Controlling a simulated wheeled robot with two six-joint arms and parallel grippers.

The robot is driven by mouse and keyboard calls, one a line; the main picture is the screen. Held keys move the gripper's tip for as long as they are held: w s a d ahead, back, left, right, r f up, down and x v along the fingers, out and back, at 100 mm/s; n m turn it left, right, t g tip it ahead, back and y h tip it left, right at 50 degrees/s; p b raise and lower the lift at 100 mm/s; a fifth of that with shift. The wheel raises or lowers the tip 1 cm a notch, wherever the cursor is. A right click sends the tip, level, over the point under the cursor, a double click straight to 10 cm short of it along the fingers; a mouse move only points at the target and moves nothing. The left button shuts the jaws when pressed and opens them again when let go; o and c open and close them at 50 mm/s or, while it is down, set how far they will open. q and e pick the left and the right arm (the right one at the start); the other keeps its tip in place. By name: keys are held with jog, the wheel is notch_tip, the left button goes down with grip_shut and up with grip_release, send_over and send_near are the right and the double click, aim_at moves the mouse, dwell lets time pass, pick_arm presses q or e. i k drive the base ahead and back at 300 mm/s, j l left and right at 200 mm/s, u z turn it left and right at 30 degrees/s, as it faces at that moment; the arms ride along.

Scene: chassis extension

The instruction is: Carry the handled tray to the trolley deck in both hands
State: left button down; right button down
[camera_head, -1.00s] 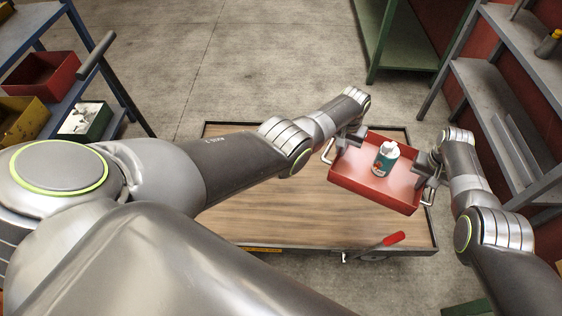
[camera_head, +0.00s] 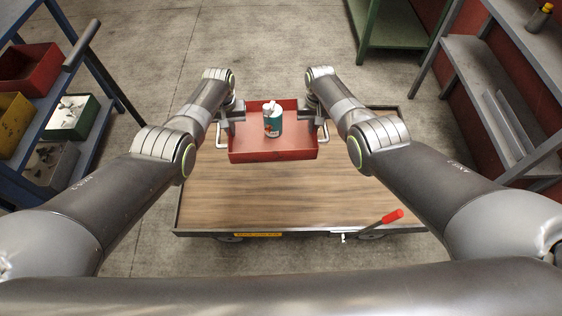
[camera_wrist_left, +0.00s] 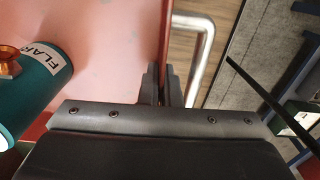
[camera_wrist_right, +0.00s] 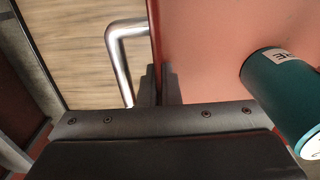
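The red handled tray (camera_head: 272,157) is level and square to me in the head view, above the far left part of the trolley's wooden deck (camera_head: 300,200). Any gap below it is hard to judge. A teal and white bottle (camera_head: 272,122) stands inside it. My left gripper (camera_head: 230,117) is shut on the tray's left wall, beside the left metal handle (camera_wrist_left: 203,60). My right gripper (camera_head: 316,114) is shut on the right wall, beside the right metal handle (camera_wrist_right: 118,60). The bottle also shows in both wrist views (camera_wrist_left: 35,90) (camera_wrist_right: 285,95).
A red-gripped lever (camera_head: 392,216) sticks up at the trolley's front right edge. A blue rack with bins (camera_head: 40,95) stands left; grey shelves (camera_head: 500,100) stand right; a green bench (camera_head: 390,25) stands behind. The deck's front and right are clear.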

aim_at(301, 163)
jog(key=i+l+u, duration=0.2)
jog(key=l, duration=0.2)
jog(key=l+u, duration=0.2)
jog(key=l, duration=0.2)
jog(key=i+l, duration=0.1)
jog(key=l, duration=0.25)
jog(key=i+l, duration=0.1)
jog(key=l, duration=0.2)
